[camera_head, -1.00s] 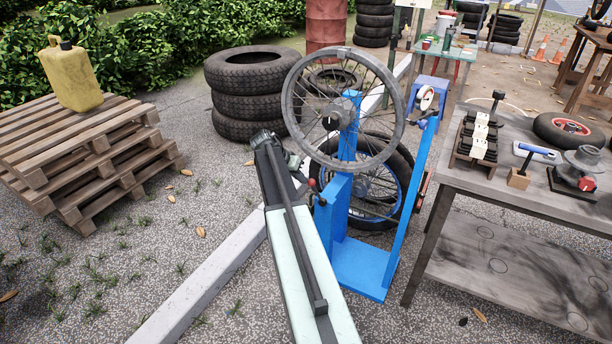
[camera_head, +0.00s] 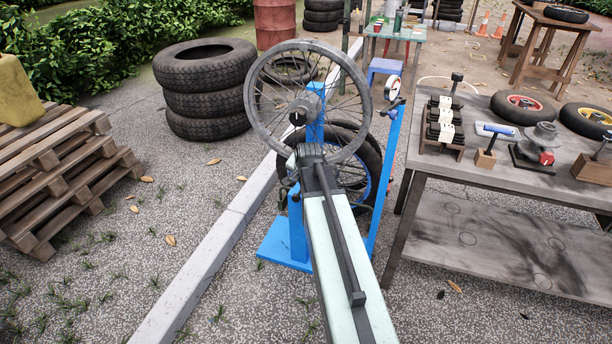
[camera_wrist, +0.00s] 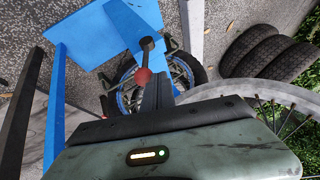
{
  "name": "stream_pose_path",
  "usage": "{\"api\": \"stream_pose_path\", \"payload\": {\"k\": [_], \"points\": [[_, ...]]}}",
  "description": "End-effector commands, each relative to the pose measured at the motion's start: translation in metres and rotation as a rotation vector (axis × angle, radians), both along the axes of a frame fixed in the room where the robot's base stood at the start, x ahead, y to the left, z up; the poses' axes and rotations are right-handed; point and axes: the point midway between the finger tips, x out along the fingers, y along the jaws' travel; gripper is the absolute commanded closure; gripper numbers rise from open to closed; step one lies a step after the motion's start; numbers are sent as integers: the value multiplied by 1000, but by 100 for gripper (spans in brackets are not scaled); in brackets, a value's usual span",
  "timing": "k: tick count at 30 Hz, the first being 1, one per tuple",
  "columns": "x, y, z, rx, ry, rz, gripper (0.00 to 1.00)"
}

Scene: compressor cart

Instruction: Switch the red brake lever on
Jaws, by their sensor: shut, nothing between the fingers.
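The blue wheel stand (camera_head: 297,222) holds a spoked wheel (camera_head: 355,130) upright, and it fills the upper left of the wrist view (camera_wrist: 95,40). The brake lever's red ball knob (camera_wrist: 143,76) shows in the wrist view on a short dark shaft. It lies just left of the tip of my gripper (camera_wrist: 157,88); I cannot tell whether they touch. In the head view my gripper (camera_head: 309,152) is in front of the stand, below the wheel hub, and the red knob is hidden there behind my arm. My gripper is shut and empty.
A workbench (camera_head: 480,185) with parts on it stands close on the right. Stacked tyres (camera_head: 205,95) stand behind left, and wooden pallets (camera_head: 60,180) lie at the left. A pale kerb (camera_head: 215,250) runs along the ground left of the stand.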

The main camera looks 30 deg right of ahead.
Motion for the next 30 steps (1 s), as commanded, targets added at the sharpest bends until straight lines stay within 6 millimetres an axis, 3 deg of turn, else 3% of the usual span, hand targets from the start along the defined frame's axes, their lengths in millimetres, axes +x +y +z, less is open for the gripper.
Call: {"api": "stream_pose_path", "payload": {"k": [15,30], "points": [[-14,-1,-7,0,10,18,100],[-17,-4,-8,-4,11,16,100]]}}
